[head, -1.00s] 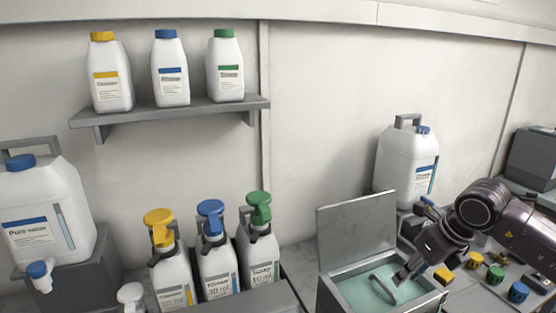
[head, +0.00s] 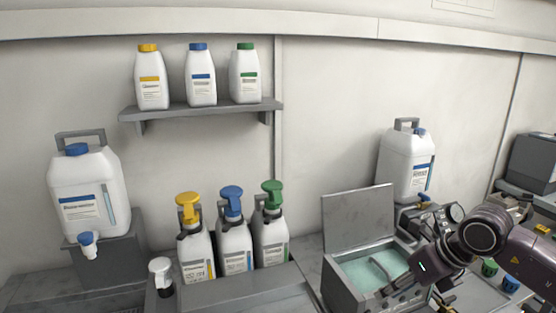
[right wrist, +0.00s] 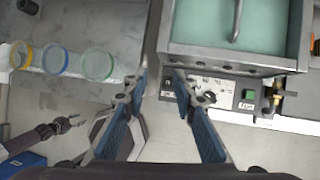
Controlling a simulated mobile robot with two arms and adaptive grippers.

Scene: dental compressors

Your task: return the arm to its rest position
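My right arm comes in from the right in the head view. Its gripper (head: 392,290) is by the front of the open metal bath (head: 340,277). In the right wrist view its two blue-padded fingers (right wrist: 158,88) are apart with nothing between them. They are just short of the bath's front panel (right wrist: 222,90). My left gripper (right wrist: 74,122) shows small at the lower left of the right wrist view, low and away from the bath. Its fingers look parted and empty. It is outside the head view.
The bath holds pale green liquid (head: 368,270) and a curved handle; its lid (head: 358,218) stands up. Pump bottles (head: 233,245) stand left of it, a white canister (head: 405,165) behind it.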

